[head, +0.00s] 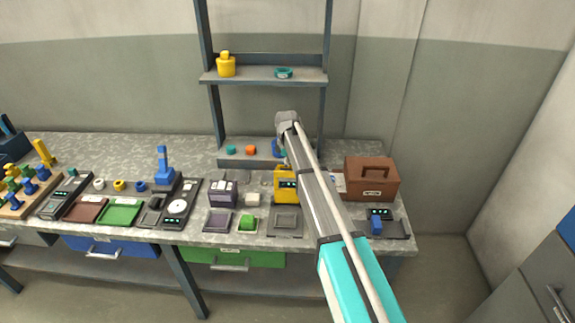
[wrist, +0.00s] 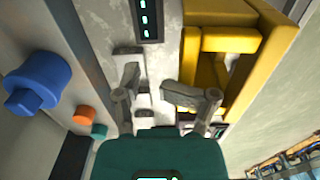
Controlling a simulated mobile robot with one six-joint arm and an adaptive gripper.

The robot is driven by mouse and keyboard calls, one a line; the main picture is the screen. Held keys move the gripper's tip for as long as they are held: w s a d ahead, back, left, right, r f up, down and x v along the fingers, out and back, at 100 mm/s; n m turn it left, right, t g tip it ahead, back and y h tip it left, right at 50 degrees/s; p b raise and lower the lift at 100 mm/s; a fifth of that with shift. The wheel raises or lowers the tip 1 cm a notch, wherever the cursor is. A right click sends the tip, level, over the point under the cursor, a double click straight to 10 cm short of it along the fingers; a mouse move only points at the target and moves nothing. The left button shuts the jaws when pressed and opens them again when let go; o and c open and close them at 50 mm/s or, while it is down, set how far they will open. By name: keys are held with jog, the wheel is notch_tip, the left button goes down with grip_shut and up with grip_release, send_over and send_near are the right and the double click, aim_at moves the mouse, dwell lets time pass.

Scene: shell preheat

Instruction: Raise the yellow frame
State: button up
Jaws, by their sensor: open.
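The yellow frame (head: 280,172) stands on the bench in the middle of the head view, partly hidden by my arm. In the wrist view, the yellow frame (wrist: 190,75) is large at the upper right, with thick bars around an opening. My gripper (wrist: 163,98) is open, its two grey fingers spread below and left of the frame in that picture. I cannot tell whether a finger touches it. A grey panel with a lit display (wrist: 147,18) is beside the frame. In the head view the gripper's fingers are hard to make out behind the arm.
A brown box (head: 371,178) stands right of the arm. A dark purple device (head: 222,192) and a grey square plate (head: 285,222) are near the frame. A shelf rack (head: 262,77) rises behind. A blue knob (wrist: 38,80) shows left in the wrist view.

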jog(key=shift+w+d+f+b, duration=0.1)
jog(key=shift+w+f+b, duration=0.2)
jog(key=shift+w, duration=2.3)
jog(key=shift+w+d+f+b, duration=0.1)
jog(key=shift+w+f+b, duration=0.15)
jog(key=shift+w, duration=2.4)
jog(key=shift+w+d+f+b, duration=0.1)
jog(key=shift+w+f+b, duration=0.2)
jog(key=shift+w, duration=2.3)
jog(key=shift+s, duration=0.1)
jog(key=s+d+m, duration=0.6)
jog(key=s, duration=1)
jog(key=s+d+m, duration=0.5)
jog(key=s+d, duration=0.1)
jog(key=s, duration=1.1)
jog(key=s+d+m, duration=0.6)
jog(key=s, duration=1.1)
jog(key=shift+d+m, duration=0.3)
jog(key=shift+d, duration=0.1)
